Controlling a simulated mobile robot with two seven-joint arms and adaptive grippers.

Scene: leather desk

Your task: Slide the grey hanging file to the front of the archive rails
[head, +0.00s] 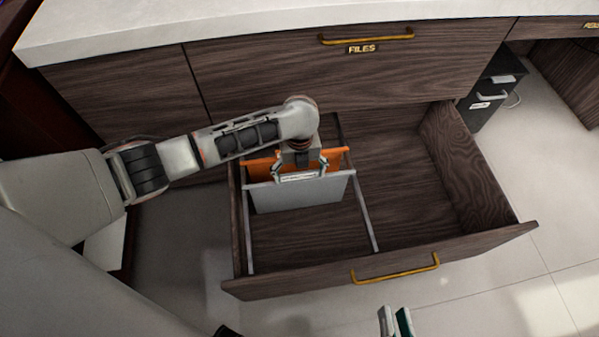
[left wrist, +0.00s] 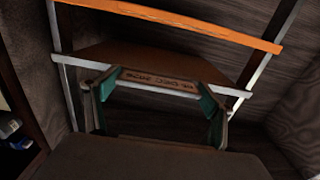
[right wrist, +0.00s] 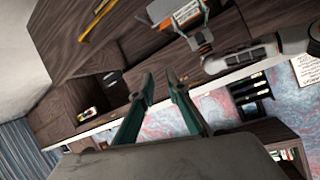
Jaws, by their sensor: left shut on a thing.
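The grey hanging file (head: 305,195) hangs across two metal rails in an open drawer. My left gripper (head: 299,176) is at its top bar from above, shut on the file around its label. In the left wrist view, the fingers (left wrist: 160,98) stand either side of the label at the grey bar (left wrist: 240,93). An orange hanging file (head: 337,155) hangs just behind the grey one, and its bar (left wrist: 180,22) crosses the top of the left wrist view. My right gripper (head: 395,322) is empty with its fingers apart, in front of the drawer; its fingertips (right wrist: 160,84) show in the right wrist view.
The left rail (head: 248,235) and right rail (head: 366,218) run bare from the grey file to the drawer front (head: 310,283). The drawer's right section is empty. A closed drawer labelled FILES (head: 290,75) is above. A dark box (head: 490,90) stands on the floor at right.

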